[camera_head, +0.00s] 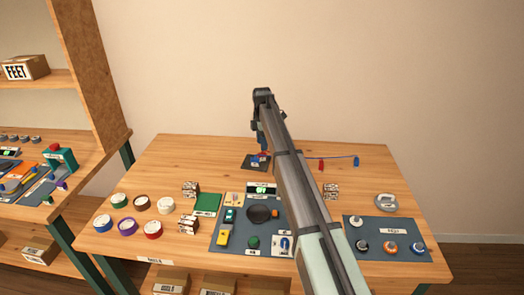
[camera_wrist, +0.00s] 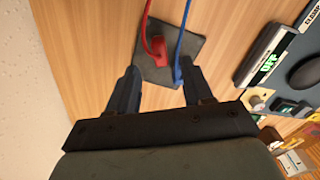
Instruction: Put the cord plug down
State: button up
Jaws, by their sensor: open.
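My gripper (camera_wrist: 160,74) is open in the wrist view, with its two dark fingers apart. A red plug (camera_wrist: 156,46) on a red cord lies on a dark square pad (camera_wrist: 188,18), in line with the gap between the fingertips. A blue cord (camera_wrist: 181,42) runs over the pad and ends beside the right fingertip; whether it touches the finger is unclear. In the head view my gripper (camera_head: 261,146) is over the pad (camera_head: 250,166) at the back of the table. Which plug is the cord plug is not clear.
A blue-grey mat with a dark dial (camera_head: 260,213) and small parts lies in front of the pad. Tape rolls (camera_head: 127,227) are at left, and another mat with round parts (camera_head: 390,247) at right. A blue cord end (camera_head: 356,162) lies back right.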

jog(key=shift+r, duration=2.95)
jog(key=shift+o, duration=0.4)
jog(key=shift+o, duration=1.4)
jog(key=m, duration=0.6)
send_over(322, 164)
notch_tip(322, 164, down, 8)
jog(key=shift+w+d+f, duration=0.1)
jog(key=shift+w+f, duration=0.05)
jog(key=shift+f, duration=0.1)
jog(key=shift+w+d+f, duration=0.1)
jog(key=shift+w+f, duration=0.1)
jog(key=shift+f, duration=1.15)
jog(key=shift+w+f, duration=0.2)
jog(key=shift+f, duration=1.15)
